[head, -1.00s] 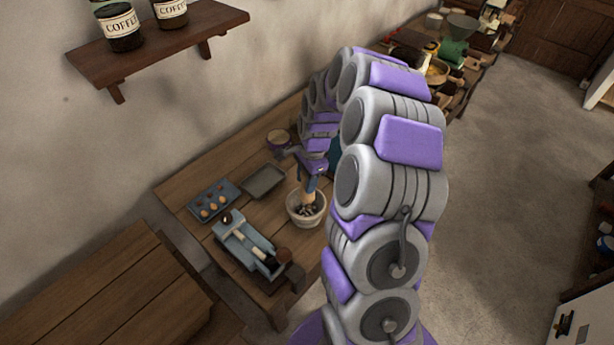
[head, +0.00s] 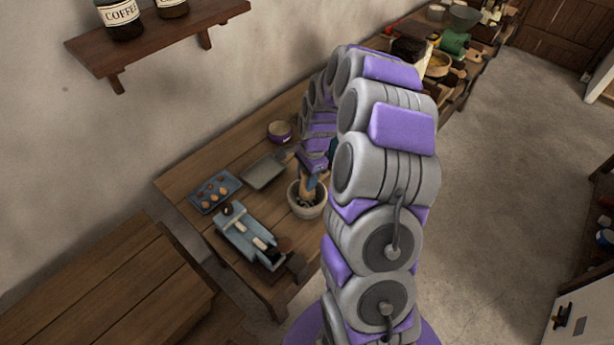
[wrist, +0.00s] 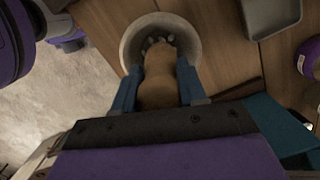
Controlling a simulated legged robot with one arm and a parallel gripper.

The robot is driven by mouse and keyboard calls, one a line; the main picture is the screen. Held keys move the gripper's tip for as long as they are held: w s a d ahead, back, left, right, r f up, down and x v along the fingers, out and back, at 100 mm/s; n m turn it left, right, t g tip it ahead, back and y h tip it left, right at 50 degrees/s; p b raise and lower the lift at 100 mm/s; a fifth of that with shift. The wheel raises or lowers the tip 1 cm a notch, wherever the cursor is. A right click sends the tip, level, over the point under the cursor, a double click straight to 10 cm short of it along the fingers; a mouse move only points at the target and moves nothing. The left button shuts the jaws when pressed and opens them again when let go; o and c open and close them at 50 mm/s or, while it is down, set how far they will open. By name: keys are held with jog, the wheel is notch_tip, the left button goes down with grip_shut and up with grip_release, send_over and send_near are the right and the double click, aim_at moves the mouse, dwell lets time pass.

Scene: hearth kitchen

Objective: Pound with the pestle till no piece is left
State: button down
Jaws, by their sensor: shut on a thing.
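The mortar (head: 308,206), a pale round bowl, stands near the right edge of the wooden table. My gripper (head: 311,184) is above it, shut on the wooden pestle (wrist: 160,75). In the wrist view my gripper (wrist: 158,93) has its blue fingers on either side of the pestle. The pestle's lower end is inside the mortar (wrist: 191,28). Several dark grey pieces (wrist: 160,40) show in the mortar around the pestle's tip. The pestle hides part of the mortar's inside, so I cannot tell how whole the pieces are.
A blue-grey tray (head: 236,188) with several small round things and an empty grey tray (head: 264,184) lie left of the mortar. A shelf (head: 150,42) hangs on the wall.

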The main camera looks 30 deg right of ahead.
jog(key=shift+f, duration=0.15)
jog(key=shift+f, duration=1.3)
jog(key=shift+r, duration=0.1)
jog(key=shift+r+p, duration=0.95)
jog(key=shift+r, duration=1.2)
jog(key=shift+f, duration=0.2)
jog(key=shift+f, duration=0.5)
